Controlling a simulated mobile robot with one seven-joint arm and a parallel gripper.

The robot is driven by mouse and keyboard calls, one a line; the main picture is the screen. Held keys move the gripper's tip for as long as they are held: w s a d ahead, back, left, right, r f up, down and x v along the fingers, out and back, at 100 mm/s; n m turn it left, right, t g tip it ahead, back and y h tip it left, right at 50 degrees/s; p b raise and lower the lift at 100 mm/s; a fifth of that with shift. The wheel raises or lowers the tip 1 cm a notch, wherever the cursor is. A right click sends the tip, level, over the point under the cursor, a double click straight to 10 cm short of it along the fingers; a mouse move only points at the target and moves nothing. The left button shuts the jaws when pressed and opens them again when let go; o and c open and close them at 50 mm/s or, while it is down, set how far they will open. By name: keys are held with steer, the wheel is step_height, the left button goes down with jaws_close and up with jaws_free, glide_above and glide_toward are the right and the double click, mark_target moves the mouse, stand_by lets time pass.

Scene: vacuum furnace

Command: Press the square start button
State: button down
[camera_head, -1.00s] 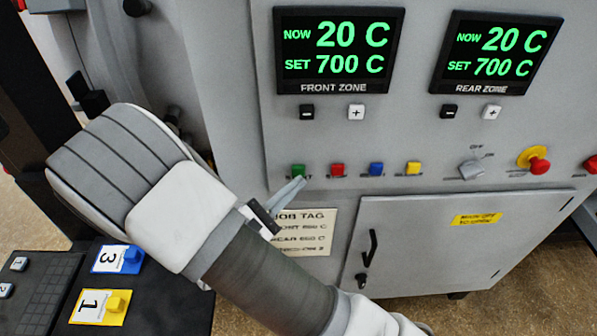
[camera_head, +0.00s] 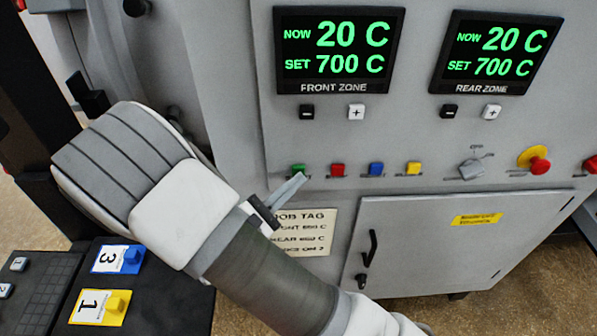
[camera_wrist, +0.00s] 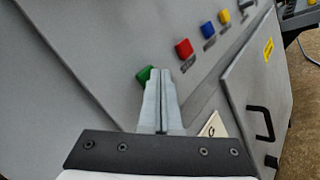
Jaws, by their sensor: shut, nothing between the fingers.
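The square green start button (camera_head: 298,169) is at the left end of a row of square buttons on the grey furnace panel. It also shows in the wrist view (camera_wrist: 144,74), partly hidden behind my fingertips. My gripper (camera_head: 301,177) is shut and empty, with its fingertips just at the lower right of the green button in the head view. In the wrist view my gripper (camera_wrist: 160,72) has its tips overlapping the button's right side. I cannot tell whether they touch it.
Red (camera_head: 338,170), blue (camera_head: 376,169) and yellow (camera_head: 414,168) buttons continue the row to the right, then a rotary switch (camera_head: 471,169) and a red emergency knob (camera_head: 538,162). Two displays (camera_head: 338,50) sit above. A job tag (camera_head: 308,238) and cabinet door (camera_head: 440,250) are below.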

steer(key=shift+w, duration=0.2)
steer(key=shift+s, duration=0.15)
stand_by(0.3)
steer(key=shift+s, duration=0.75)
steer(key=shift+s+a, duration=0.15)
steer(key=shift+s, duration=2.35)
